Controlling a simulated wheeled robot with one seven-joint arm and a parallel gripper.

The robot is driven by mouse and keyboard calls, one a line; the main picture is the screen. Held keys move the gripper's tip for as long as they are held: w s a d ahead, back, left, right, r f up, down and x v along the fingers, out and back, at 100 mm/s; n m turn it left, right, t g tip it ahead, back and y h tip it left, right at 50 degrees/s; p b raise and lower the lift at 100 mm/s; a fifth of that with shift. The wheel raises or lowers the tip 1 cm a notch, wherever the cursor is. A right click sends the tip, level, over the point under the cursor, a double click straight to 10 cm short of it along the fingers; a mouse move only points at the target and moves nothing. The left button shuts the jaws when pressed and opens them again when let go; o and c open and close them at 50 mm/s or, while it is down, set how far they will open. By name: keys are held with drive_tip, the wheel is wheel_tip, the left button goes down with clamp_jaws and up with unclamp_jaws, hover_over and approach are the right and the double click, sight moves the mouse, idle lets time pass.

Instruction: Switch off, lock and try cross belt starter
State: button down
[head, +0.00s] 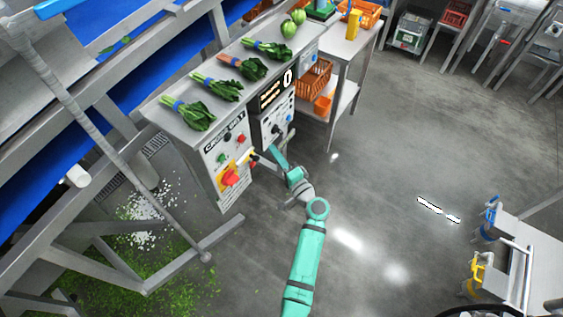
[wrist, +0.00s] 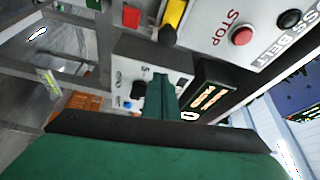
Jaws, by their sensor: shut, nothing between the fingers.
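The starter panel labelled CROSS BELT (head: 211,152) is the near box under the bench top. It carries a red rotary handle (head: 230,178) on a yellow plate, a green button (head: 221,158), a black button (head: 227,137) and a red button (head: 240,139). The wrist view shows the red STOP button (wrist: 242,35). A yellow piece with a black end (wrist: 172,18) sticks out near the handle; I cannot tell what it is. My gripper (head: 271,146) is shut and empty, right of this panel and in front of its neighbour. I cannot tell the handle's setting or see a padlock for certain.
A second panel (wrist: 150,70) with a black knob and blue button stands beside a dark lit display (wrist: 208,97). Bunches of greens (head: 190,112) lie on the bench top. A trolley (head: 530,245) stands lower right. Floor between is mostly clear; a small marked item (head: 438,209) lies there.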

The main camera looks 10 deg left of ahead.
drive_tip(key=shift+s+a+f, duration=0.15)
drive_tip(key=shift+s+a, duration=0.45)
drive_tip(key=shift+s, duration=0.15)
drive_tip(key=shift+s+a+f, duration=0.1)
drive_tip(key=shift+s+a, duration=0.5)
drive_tip(key=shift+s, duration=0.15)
